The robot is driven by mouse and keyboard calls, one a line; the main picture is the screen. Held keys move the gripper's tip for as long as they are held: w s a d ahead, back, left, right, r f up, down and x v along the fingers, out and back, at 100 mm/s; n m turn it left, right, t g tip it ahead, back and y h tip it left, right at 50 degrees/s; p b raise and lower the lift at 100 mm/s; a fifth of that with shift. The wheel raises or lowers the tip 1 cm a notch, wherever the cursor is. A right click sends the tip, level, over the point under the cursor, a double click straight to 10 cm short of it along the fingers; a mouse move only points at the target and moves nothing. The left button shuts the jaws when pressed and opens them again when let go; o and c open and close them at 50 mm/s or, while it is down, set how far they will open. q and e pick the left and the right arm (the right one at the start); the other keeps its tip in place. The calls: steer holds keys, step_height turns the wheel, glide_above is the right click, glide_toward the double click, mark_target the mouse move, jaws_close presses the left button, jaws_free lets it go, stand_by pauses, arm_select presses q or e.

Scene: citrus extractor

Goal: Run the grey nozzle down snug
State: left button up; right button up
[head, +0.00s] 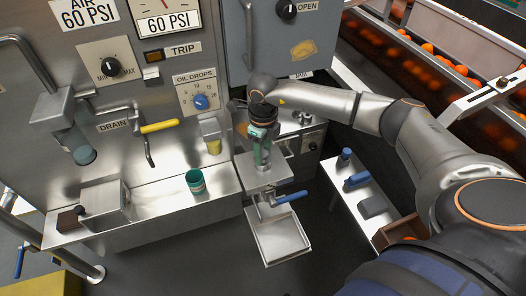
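My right gripper (262,132) points down over the small metal stand in the middle of the head view. A teal-green upright part (262,153) shows directly below it, above the stand's plate (264,178). The gripper covers the top of this part, so I cannot tell whether the fingers hold it or are only around it. No grey nozzle shows clearly at the gripper. A grey rounded piece (373,207) lies on the side shelf; I cannot tell whether it is a nozzle. My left gripper is out of view.
A blue-handled valve (291,197) and metal tray (279,237) sit below the stand. A green cup (195,181) stands on the left ledge. The side shelf (349,199) holds blue pieces (357,180). A yellow drain lever (160,126) projects from the panel.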

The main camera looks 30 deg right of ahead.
steer(key=c, duration=0.4)
steer(key=m, duration=0.6)
steer(key=o, duration=1)
steer(key=shift+o, duration=0.2)
step_height(320, 180, up, 12)
